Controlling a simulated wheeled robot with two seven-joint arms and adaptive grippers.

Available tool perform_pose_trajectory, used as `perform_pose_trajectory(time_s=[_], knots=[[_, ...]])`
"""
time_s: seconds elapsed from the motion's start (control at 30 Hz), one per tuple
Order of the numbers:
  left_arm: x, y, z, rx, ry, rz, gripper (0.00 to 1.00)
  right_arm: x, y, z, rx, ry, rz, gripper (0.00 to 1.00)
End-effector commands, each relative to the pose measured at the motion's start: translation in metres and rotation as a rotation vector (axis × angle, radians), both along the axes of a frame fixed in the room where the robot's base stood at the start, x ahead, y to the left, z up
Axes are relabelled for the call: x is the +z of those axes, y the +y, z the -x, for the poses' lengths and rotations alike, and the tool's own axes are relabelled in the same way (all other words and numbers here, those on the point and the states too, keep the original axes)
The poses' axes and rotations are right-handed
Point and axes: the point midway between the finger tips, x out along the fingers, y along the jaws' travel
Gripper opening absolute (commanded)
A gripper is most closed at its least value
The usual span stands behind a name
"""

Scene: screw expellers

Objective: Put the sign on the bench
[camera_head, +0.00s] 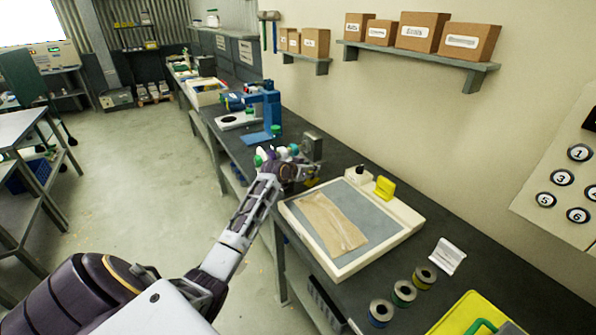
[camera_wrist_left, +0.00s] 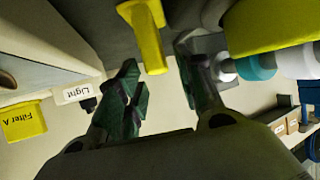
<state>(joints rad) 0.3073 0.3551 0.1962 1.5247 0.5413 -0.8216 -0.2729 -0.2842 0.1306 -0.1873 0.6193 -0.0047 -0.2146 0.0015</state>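I cannot tell for sure which thing is the sign. A yellow plate (camera_head: 384,187) stands on the far rim of the light box; in the left wrist view a yellow plate (camera_wrist_left: 22,122) reads "Filter A". A small white folded piece (camera_head: 447,256) lies on the dark bench (camera_head: 478,262) to the right. My left gripper (camera_head: 308,172) is over the bench beside the light box's left corner. In the left wrist view its fingers (camera_wrist_left: 163,90) are apart, with a yellow T-shaped piece (camera_wrist_left: 148,38) beyond the gap. I see no contact with it. My right gripper is not in view.
The light box (camera_head: 408,216) holds a brown sheet (camera_head: 330,222). Several round tins (camera_head: 404,292) and a yellow tray (camera_head: 470,318) are nearer me. A blue press (camera_head: 268,108) stands further left. Boxes fill a wall shelf (camera_head: 405,55). Bare bench lies around the white piece.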

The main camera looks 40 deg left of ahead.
Motion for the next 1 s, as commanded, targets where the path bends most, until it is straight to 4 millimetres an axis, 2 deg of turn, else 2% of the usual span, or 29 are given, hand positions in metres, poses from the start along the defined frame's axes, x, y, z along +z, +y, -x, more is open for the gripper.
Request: perform_pose_trajectory(time_s=[1.0], knots=[[0.043,0.000,0.084,0.000,-0.001,-0.002,0.37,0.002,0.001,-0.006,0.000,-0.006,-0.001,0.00]])
